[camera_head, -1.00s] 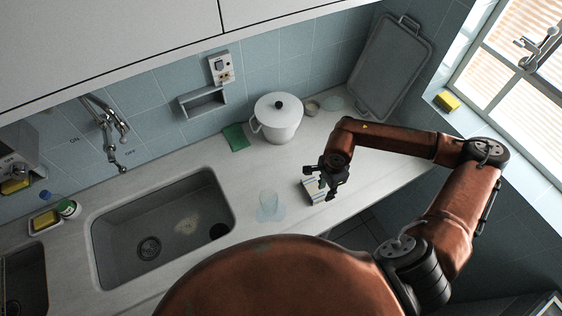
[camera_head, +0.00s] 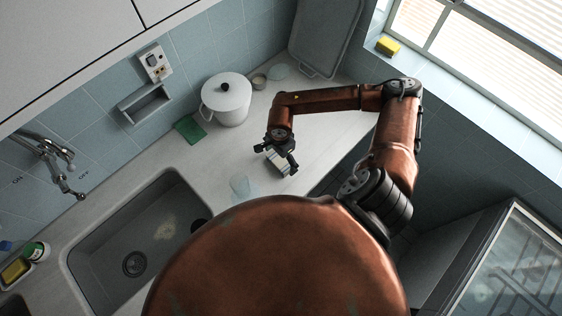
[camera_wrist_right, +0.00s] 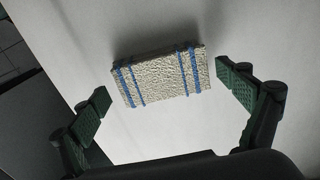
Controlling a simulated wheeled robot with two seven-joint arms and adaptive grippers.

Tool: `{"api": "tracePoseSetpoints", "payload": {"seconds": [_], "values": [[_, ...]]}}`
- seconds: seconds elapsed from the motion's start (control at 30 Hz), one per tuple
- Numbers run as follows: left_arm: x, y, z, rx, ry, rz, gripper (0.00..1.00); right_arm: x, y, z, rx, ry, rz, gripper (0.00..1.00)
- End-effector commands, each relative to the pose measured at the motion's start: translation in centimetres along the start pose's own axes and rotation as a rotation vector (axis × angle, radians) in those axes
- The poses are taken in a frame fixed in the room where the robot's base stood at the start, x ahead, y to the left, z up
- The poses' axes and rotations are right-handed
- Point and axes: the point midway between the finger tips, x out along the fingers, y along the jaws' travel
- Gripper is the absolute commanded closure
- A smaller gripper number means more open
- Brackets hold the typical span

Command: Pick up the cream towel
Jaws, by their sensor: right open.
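The cream towel (camera_wrist_right: 160,77) is a small folded block with blue stripes near both ends, lying on the pale counter. In the head view it shows partly (camera_head: 281,166), behind my right gripper (camera_head: 277,160). My right gripper is open and empty above the towel. In the wrist view its two green-padded fingers stand apart, one to each side of the towel, with gaps between. My left gripper is in neither view.
A clear glass (camera_head: 240,186) stands left of the towel, near the sink (camera_head: 100,240). A white lidded pot (camera_head: 226,100), a green cloth (camera_head: 190,128) and a small bowl (camera_head: 259,81) are farther back. The counter's front edge is close to the towel.

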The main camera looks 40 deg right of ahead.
Motion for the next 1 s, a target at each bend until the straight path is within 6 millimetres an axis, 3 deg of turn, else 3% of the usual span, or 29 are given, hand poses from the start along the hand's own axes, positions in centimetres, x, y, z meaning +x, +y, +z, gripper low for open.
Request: {"api": "tracePoseSetpoints", "payload": {"seconds": [0.17, 0.8, 1.0], "values": [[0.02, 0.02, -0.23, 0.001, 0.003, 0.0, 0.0, 0.01, 0.06, -0.04, 0.001, 0.0, 0.0, 0.01], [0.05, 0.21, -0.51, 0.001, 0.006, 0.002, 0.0, -0.03, 0.11, -0.07, 0.002, 0.0, 0.001, 0.45], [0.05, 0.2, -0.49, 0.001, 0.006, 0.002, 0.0, -0.04, 0.1, -0.07, 0.002, 0.0, 0.0, 0.45]]}}
